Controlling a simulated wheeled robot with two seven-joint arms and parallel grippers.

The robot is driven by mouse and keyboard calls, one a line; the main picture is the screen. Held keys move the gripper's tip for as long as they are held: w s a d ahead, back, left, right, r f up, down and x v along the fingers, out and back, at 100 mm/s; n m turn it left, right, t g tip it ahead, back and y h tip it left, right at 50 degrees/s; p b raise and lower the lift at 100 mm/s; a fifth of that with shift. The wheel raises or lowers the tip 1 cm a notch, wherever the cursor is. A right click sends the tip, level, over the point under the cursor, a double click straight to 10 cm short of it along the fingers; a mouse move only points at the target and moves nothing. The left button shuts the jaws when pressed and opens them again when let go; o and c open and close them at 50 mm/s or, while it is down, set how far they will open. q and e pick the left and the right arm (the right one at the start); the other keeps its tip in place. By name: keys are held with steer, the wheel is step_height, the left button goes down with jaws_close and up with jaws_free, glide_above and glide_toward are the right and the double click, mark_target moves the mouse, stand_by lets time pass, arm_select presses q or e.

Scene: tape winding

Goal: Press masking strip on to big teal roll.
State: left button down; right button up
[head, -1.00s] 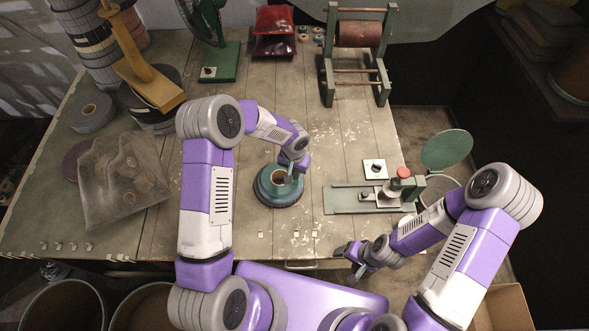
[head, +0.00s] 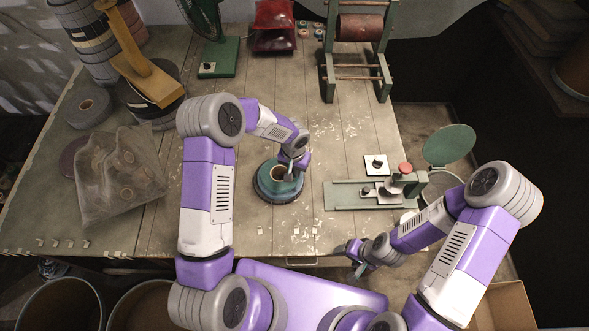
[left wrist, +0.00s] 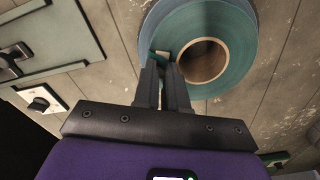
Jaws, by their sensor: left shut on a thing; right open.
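The big teal roll (head: 268,190) lies flat on the table, with a brown core ring. It also shows at the top of the left wrist view (left wrist: 235,45). My left gripper (head: 291,171) is over the roll, beside its core hole. In the left wrist view its fingertips (left wrist: 163,66) are close together on the masking strip (left wrist: 161,56), a small pale and teal piece that is mostly hidden. I cannot tell whether the strip touches the roll. My right gripper (head: 357,262) is open and empty at the table's front edge.
A green slide fixture (head: 345,197) with a red knob stands right of the roll. A grey bag (head: 118,178) and a grey roll (head: 88,107) lie to the left. A green roller stand (head: 357,55) is at the back.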

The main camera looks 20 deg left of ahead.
arm_select(q)
steer(key=shift+f+b, duration=0.4)
steer(key=shift+b, duration=0.15)
stand_by(1.8)
steer(key=c, duration=1.1)
jaws_free()
steer(key=shift+o, duration=0.4)
steer(key=o, duration=0.3)
steer(key=shift+r, duration=0.2)
steer(key=shift+r+p, duration=1.75)
steer(key=shift+r, duration=1.15)
